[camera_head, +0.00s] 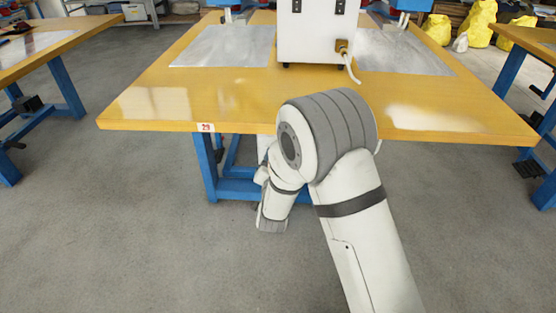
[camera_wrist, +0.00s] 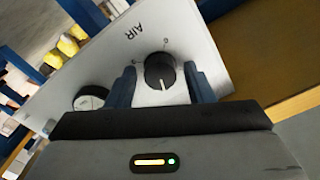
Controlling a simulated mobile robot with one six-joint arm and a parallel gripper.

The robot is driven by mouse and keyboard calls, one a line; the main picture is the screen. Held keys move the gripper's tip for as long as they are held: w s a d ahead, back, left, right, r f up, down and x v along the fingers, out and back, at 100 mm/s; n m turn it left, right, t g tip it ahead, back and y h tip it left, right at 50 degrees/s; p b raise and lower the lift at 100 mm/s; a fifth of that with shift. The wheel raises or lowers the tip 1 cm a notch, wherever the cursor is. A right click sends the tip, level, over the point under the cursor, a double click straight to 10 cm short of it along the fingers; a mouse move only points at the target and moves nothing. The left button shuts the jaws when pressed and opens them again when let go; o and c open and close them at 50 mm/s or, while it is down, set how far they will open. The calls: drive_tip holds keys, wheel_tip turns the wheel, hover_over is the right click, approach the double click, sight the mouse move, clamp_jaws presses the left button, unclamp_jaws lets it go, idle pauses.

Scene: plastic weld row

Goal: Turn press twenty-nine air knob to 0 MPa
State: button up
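In the wrist view a round black air knob (camera_wrist: 159,66) sits on a white panel (camera_wrist: 205,50) marked AIR. Its white pointer line points toward the bottom of the picture. Small scale marks stand near the knob, too small to read surely. My gripper (camera_wrist: 160,78) is open, with one blue finger at each side of the knob and a gap visible on both sides. A round gauge (camera_wrist: 90,98) is on the panel left of the fingers, partly hidden by my gripper. In the head view the knob and gripper are hidden by the table and my arm.
A yellow-topped table (camera_head: 150,105) carries a small tag reading 29 (camera_head: 205,128) on its front edge. A white machine box (camera_head: 310,35) with a brass fitting and hose (camera_head: 350,66) stands on it. Blue legs (camera_head: 207,170) are below.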

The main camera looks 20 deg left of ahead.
drive_tip(key=c, duration=0.8)
drive_tip(key=shift+n, duration=0.5)
drive_tip(key=shift+n+p, duration=2.85)
drive_tip(key=shift+n, duration=11.95)
